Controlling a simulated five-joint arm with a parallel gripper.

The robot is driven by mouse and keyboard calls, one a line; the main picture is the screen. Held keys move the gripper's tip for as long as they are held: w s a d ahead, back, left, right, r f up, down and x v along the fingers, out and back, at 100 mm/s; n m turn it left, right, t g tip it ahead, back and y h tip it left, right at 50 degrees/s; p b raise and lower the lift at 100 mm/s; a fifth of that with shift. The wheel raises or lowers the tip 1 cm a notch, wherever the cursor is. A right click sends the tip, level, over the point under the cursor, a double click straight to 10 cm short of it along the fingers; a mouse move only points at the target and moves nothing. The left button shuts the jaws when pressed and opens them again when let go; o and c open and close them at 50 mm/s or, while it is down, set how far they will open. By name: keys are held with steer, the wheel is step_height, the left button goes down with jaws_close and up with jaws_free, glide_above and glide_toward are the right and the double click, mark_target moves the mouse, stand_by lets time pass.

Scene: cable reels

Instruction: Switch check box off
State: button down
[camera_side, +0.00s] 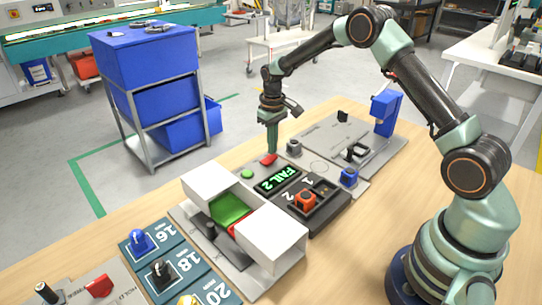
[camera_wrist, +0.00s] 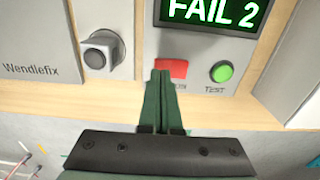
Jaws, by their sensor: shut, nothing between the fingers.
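The check box shows a lit green "FAIL 2" on its display (camera_side: 278,180), which is also at the top of the wrist view (camera_wrist: 210,10). Beside it on the grey panel are a red switch (camera_side: 269,159) and a round green button (camera_side: 246,174) labelled TEST. In the wrist view the red switch (camera_wrist: 177,68) is partly behind my fingertips, and the label below it is partly covered. The green button there (camera_wrist: 222,71) is clear, to the right. My gripper (camera_side: 272,150) points down, shut and empty, its tips (camera_wrist: 163,75) at the red switch. I cannot tell whether they touch it.
A grey block with a dark button (camera_wrist: 98,56) stands left of the switch in the wrist view. An orange part (camera_side: 305,199) sits in the dark tray beside the display. White boxes (camera_side: 270,237) and a numbered blue rack (camera_side: 165,257) stand nearer the front.

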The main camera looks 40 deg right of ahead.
mark_target(272, 156)
steer(key=shift+f, duration=0.75)
steer(key=shift+r, duration=3.55)
